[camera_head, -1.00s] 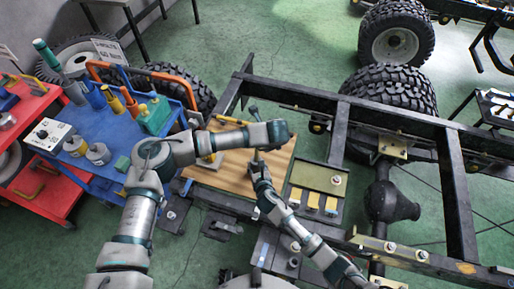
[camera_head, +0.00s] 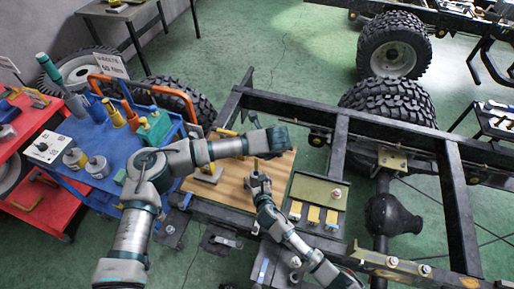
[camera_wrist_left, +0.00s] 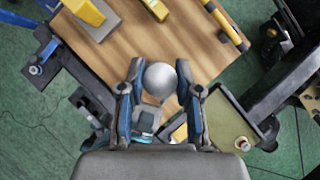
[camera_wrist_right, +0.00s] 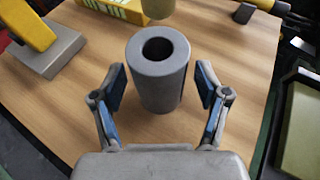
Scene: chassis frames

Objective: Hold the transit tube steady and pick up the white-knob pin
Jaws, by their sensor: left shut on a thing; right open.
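A grey ball knob, likely the white-knob pin (camera_wrist_left: 160,79), sits between the fingers of my left gripper (camera_wrist_left: 160,95), which is shut on it. In the head view my left gripper (camera_head: 278,138) is over the wooden board, with a short olive shaft (camera_head: 256,164) below it. The grey hollow transit tube (camera_wrist_right: 157,75) stands upright on the board in the right wrist view, and its bore looks empty. An olive cylinder end (camera_wrist_right: 158,8) shows just beyond the tube. My right gripper (camera_wrist_right: 160,90) is open, with a finger on each side of the tube, apparently not touching it.
An olive tray (camera_head: 318,190) with yellow pieces lies to the right. A blue cart (camera_head: 112,140) stands at left.

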